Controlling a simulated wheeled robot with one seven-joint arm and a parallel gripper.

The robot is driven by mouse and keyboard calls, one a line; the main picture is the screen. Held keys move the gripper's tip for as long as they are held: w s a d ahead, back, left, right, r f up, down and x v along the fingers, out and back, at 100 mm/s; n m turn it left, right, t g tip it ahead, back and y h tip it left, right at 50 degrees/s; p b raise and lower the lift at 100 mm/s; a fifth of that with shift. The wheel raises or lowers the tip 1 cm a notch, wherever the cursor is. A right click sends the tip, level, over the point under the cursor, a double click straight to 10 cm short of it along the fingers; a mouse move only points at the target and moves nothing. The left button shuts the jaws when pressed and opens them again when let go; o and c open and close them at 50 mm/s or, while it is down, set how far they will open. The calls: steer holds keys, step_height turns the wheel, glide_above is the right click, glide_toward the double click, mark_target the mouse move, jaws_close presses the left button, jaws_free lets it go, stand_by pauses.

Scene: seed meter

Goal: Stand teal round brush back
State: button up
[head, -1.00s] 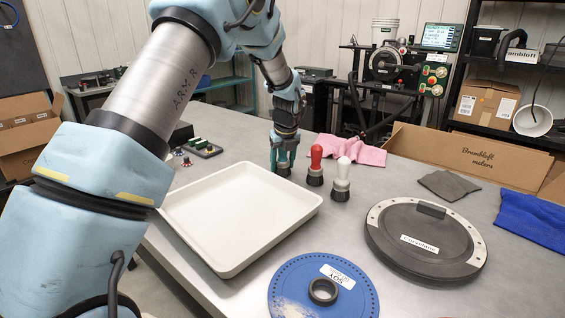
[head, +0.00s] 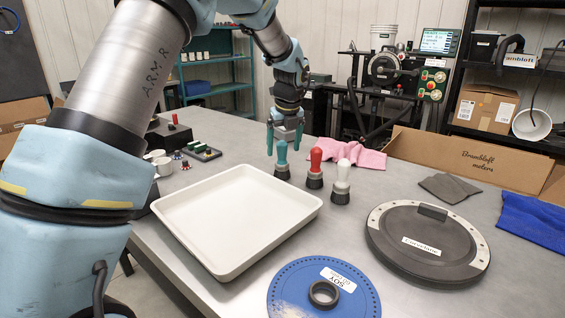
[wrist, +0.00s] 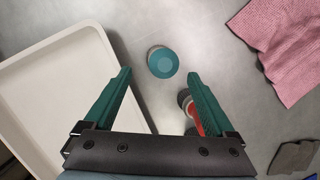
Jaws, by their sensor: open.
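The teal round brush (head: 282,160) stands upright on the metal table, bristle end down, to the left of a red brush (head: 315,167) and a white brush (head: 341,182). In the wrist view the teal brush (wrist: 163,62) is seen from above, a little beyond the fingertips. My gripper (head: 285,143) is open and empty, above and just behind the teal brush. In the wrist view its green fingers (wrist: 161,74) are spread apart. The red brush (wrist: 192,113) shows partly behind the right finger there.
A white tray (head: 222,262) lies just left of the brushes. A pink cloth (head: 350,156) lies behind them. A round dark lid (head: 427,240) and a blue seed disc (head: 293,290) lie in front. A grey cloth (head: 448,186) lies right.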

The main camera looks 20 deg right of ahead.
steer(key=shift+v, duration=2.15)
steer(key=s+a+f+n+g, duration=0.1)
steer(key=s+a+f+n, duration=0.1)
steer(key=a+n, duration=0.8)
steer(key=s+a+f+n, duration=0.1)
steer(key=a+n, duration=0.6)
steer(key=a, duration=0.6)
steer(key=s+a+f+n, duration=0.2)
steer(key=s+a+n, duration=0.4)
steer(key=n, duration=0.3)
steer(key=s+a+f+n, duration=0.2)
steer(key=s+a+n, duration=0.5)
steer(key=a+n, duration=0.2)
steer(key=shift+s+a+f+g, duration=0.2)
steer(key=shift+a+f+g, duration=0.05)
steer(key=shift+g, duration=0.05)
